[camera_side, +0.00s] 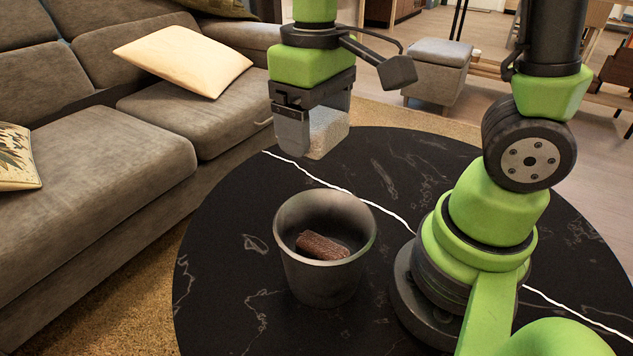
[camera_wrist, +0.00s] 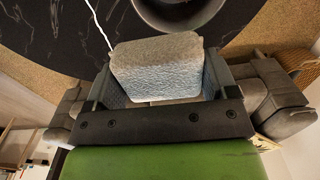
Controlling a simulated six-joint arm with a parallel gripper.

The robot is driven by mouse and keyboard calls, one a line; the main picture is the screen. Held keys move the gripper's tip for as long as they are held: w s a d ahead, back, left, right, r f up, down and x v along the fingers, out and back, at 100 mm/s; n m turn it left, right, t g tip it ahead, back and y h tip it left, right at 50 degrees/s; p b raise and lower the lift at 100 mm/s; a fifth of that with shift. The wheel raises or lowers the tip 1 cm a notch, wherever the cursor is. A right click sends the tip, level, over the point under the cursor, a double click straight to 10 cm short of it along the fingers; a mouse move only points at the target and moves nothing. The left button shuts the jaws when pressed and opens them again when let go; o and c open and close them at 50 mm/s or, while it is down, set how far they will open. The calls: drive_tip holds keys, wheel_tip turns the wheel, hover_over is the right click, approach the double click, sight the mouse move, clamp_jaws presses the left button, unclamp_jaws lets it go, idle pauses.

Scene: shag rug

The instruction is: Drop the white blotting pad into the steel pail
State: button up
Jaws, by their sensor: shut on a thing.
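The white blotting pad (camera_side: 327,132) is a pale, textured block held in my gripper (camera_side: 308,140), above the far part of the round table. In the wrist view the pad (camera_wrist: 158,68) sits between the two jaws of my gripper (camera_wrist: 160,82). My gripper is shut on it. The steel pail (camera_side: 290,262) stands upright on the table, nearer the side camera than the pad and lower. In the wrist view part of the pail (camera_wrist: 180,20) shows at the top edge, beyond the pad. The pad is apart from the pail.
A brown, ridged block (camera_side: 322,246) lies inside the pail. The round black marble table (camera_side: 225,290) has white veins and is otherwise clear around the pail. A grey sofa (camera_side: 90,170) with cushions stands at the left, and a grey footstool (camera_side: 437,75) behind.

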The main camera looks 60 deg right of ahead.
sight(334, 126)
drive_tip(key=s, duration=0.1)
drive_tip(key=s+a, duration=0.1)
drive_tip(key=s+r, duration=0.1)
drive_tip(key=shift+s+a, duration=0.2)
drive_tip(key=shift+a, duration=0.05)
wheel_tip(334, 126, down, 6)
drive_tip(key=shift+r, duration=0.1)
drive_tip(key=o, duration=0.8)
drive_tip(key=shift+c, duration=0.2)
drive_tip(key=shift+r, duration=0.1)
wheel_tip(334, 126, up, 10)
drive_tip(key=shift+s, duration=0.1)
